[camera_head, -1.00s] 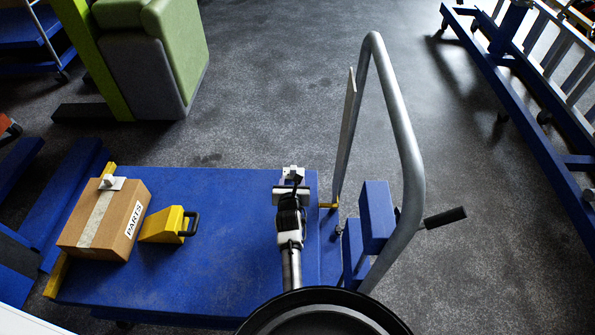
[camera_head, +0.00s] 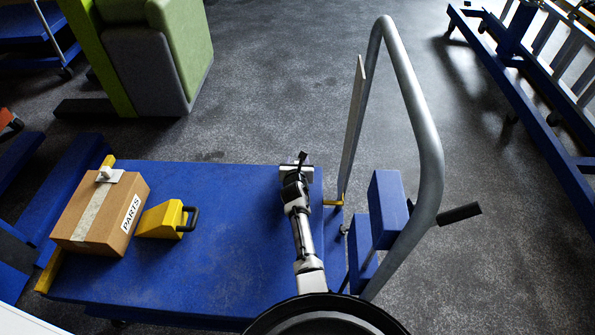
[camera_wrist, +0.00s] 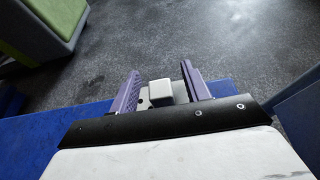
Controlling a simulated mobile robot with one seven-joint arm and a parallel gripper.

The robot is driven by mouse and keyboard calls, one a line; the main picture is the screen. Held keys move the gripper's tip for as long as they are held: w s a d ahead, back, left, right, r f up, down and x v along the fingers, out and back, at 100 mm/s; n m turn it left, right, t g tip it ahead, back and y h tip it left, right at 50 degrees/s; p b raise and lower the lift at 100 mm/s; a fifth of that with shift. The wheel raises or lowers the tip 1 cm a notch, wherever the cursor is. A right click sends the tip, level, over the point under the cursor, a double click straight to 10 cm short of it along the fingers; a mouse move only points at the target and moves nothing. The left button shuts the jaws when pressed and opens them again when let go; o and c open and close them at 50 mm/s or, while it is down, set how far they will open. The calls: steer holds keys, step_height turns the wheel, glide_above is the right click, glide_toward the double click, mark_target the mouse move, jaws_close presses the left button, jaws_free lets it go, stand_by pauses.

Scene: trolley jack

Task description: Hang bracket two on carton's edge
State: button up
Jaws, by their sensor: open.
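A white bracket (camera_wrist: 160,93), with a block on a flat plate, sits between the two purple fingers of my gripper (camera_wrist: 160,70) in the wrist view. The fingers are apart, with gaps on both sides of the block. The brown carton (camera_head: 92,225), labelled PARTS, stands at the deck's left end. Another white bracket (camera_head: 107,175) is at the carton's far top edge.
A yellow wedge (camera_head: 160,220) with a black handle stands right of the carton. The blue deck (camera_head: 225,255) is clear between wedge and arm. A grey tubular handle (camera_head: 425,150) and a blue block (camera_head: 388,208) rise to the right.

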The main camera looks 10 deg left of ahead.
steer(key=shift+x, duration=0.85)
steer(key=shift+r, duration=0.1)
jaws_close()
steer(key=shift+r, duration=0.15)
